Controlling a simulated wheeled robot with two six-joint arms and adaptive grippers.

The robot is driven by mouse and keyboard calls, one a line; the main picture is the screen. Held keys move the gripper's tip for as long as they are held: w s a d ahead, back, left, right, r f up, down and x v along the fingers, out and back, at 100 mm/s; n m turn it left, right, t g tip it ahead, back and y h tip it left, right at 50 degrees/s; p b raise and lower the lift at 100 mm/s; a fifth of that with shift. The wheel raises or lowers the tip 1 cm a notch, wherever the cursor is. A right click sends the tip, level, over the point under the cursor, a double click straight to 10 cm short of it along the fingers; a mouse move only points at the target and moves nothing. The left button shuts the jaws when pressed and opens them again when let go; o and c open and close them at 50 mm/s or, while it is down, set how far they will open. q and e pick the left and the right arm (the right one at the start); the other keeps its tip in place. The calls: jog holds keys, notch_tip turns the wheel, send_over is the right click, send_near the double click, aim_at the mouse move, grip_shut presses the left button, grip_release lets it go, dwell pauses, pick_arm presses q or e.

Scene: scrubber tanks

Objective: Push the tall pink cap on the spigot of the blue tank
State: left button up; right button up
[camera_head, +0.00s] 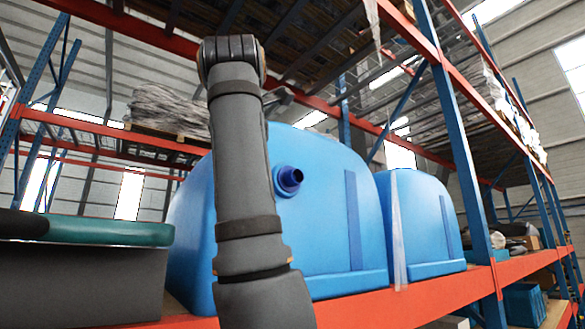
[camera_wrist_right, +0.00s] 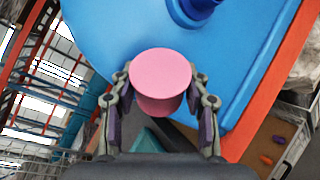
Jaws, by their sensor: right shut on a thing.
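The blue tank (camera_head: 325,220) stands on a shelf in the middle of the head view, partly hidden behind one of my arms. Its dark blue spigot (camera_head: 288,179) sticks out of the upper front, just right of that arm. In the right wrist view the tank (camera_wrist_right: 130,30) fills the top and the spigot (camera_wrist_right: 193,10) is cut off by the top edge. My right gripper (camera_wrist_right: 161,100) is shut on the pink cap (camera_wrist_right: 160,72), whose round end faces the wrist camera. The cap is apart from the spigot in the picture. The left gripper is not in view.
A second blue tank (camera_head: 425,220) stands right of the first. A dark grey container with a teal top (camera_head: 85,230) is at the left. An orange shelf beam (camera_head: 440,293) runs below the tanks, and a blue rack post (camera_head: 455,130) rises at the right.

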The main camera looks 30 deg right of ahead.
jog(key=s+d+m+g+h+p, duration=0.2)
jog(key=s+d+m+g+h, duration=0.1)
jog(key=d+m+h, duration=0.3)
jog(key=s+d+m+g+h+p, duration=0.2)
jog(key=s+d+m+g+h, duration=0.15)
jog(key=d+m, duration=0.5)
jog(key=shift+t+h, duration=0.25)
jog(key=shift+t, duration=0.1)
jog(key=w+p, duration=0.1)
jog(key=w+a, duration=0.1)
jog(key=w, duration=0.1)
jog(key=w+p, duration=0.1)
jog(key=w, duration=0.1)
jog(key=shift+w+a+f+p, duration=0.1)
jog(key=shift+a+f+p, duration=0.25)
jog(key=shift+f, duration=0.05)
jog(key=shift+w, duration=0.1)
jog(key=shift+a, duration=0.1)
